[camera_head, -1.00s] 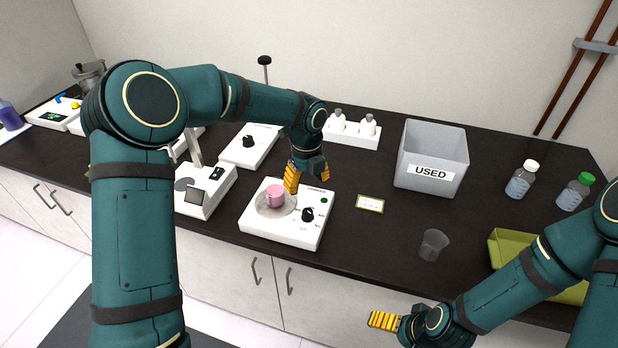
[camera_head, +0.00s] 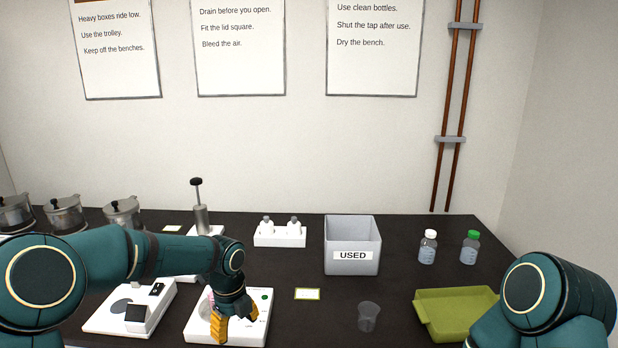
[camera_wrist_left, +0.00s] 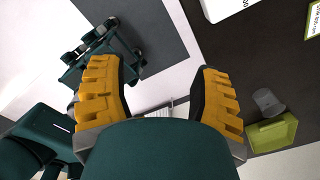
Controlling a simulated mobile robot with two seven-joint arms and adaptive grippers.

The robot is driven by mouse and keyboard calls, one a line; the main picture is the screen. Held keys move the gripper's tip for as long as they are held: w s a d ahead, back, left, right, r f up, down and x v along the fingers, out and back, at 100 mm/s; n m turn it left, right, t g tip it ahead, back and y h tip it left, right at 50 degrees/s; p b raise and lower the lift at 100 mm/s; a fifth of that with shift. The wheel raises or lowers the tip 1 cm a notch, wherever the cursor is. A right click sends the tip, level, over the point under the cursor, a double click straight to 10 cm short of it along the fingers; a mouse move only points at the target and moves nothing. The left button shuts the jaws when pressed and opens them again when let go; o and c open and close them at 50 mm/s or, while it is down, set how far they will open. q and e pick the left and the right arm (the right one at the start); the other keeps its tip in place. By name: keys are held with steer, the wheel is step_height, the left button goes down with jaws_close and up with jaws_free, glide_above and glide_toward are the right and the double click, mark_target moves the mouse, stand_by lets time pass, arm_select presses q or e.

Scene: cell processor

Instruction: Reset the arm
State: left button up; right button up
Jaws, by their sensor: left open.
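My left gripper (camera_head: 234,322) points down in the head view and covers part of a white device (camera_head: 258,326) with a round dish. In the left wrist view its yellow fingers (camera_wrist_left: 160,90) are spread wide with nothing between them.
A grey USED bin (camera_head: 352,268) stands behind, right of a white bottle rack (camera_head: 280,238). A clear cup (camera_head: 368,318), a green tray (camera_head: 455,312) and two bottles are at the right. Another white instrument (camera_head: 110,318) is left of my gripper. Floor shows below the fingers.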

arm_select(q)
steer(key=s+d+f+n+h+b, duration=0.1)
steer(key=s+d+f+n+h, duration=0.15)
steer(key=f+n, duration=0.35)
steer(key=s+d+f+n+h+b, duration=0.1)
steer(key=s+d+f+n, duration=0.25)
steer(key=f, duration=0.55)
steer(key=s+f+n+t+b, duration=0.1)
steer(key=s+f+n+b, duration=0.1)
steer(key=s+f+n, duration=0.4)
steer(key=s+f+n+t+b, duration=0.1)
steer(key=s+f+n+b, duration=0.1)
steer(key=s+f+n, duration=0.4)
steer(key=s+n, duration=0.4)
steer(key=n, duration=0.3)
steer(key=shift+s+d, duration=0.2)
steer(key=shift+s, duration=0.05)
arm_select(e)
step_height(320, 180, down, 7)
steer(key=shift+a, duration=0.2)
arm_select(q)
steer(key=shift+w+f, duration=0.1)
